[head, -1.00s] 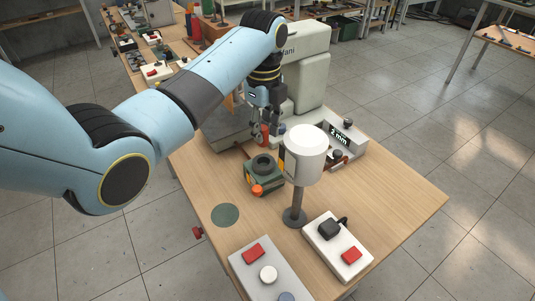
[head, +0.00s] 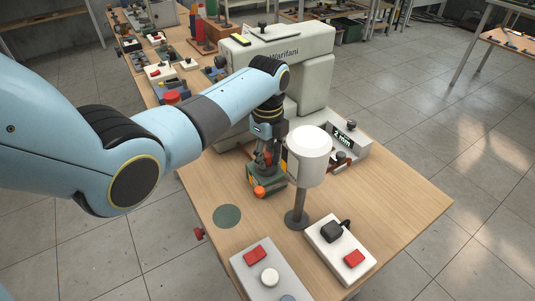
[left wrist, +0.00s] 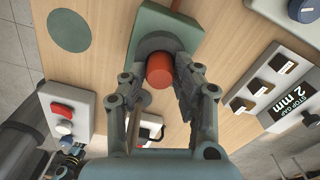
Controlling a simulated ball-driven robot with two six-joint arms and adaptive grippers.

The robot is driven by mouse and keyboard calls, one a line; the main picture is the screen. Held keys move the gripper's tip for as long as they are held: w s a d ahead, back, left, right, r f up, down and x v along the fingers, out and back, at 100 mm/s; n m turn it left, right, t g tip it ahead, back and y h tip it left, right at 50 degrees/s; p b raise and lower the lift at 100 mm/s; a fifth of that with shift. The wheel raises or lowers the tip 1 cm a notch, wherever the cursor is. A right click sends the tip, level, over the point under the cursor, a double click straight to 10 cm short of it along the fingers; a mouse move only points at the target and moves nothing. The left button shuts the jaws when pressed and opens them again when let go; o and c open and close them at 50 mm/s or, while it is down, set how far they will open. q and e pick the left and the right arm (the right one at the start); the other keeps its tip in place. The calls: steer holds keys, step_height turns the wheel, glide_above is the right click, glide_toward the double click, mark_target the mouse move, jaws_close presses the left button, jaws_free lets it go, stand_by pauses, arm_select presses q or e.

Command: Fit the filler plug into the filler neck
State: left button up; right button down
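The filler plug (left wrist: 159,70) is an orange-red cylinder, seen end-on in the left wrist view between the fingertips of my left gripper (left wrist: 162,82). In the head view my left gripper (head: 267,155) points down over the green box (head: 266,184), shut on the plug. The filler neck (left wrist: 148,46) is a dark grey ring on top of that box. The plug overlaps the ring in the left wrist view; whether it is above the neck or partly in it I cannot tell. In the head view the gripper hides the neck.
A white lamp-like cylinder on a post (head: 308,160) stands close to the right of the box. A large cream machine (head: 305,75) is behind. Two button boxes (head: 340,243) (head: 262,270) are in front. The wood around the green disc (head: 227,216) is clear.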

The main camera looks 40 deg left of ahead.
mark_target(268, 155)
arm_select(q)
steer(key=shift+o, duration=1.4)
steer(key=shift+r, duration=0.2)
step_height(268, 155, up, 12)
steer(key=shift+p, duration=0.3)
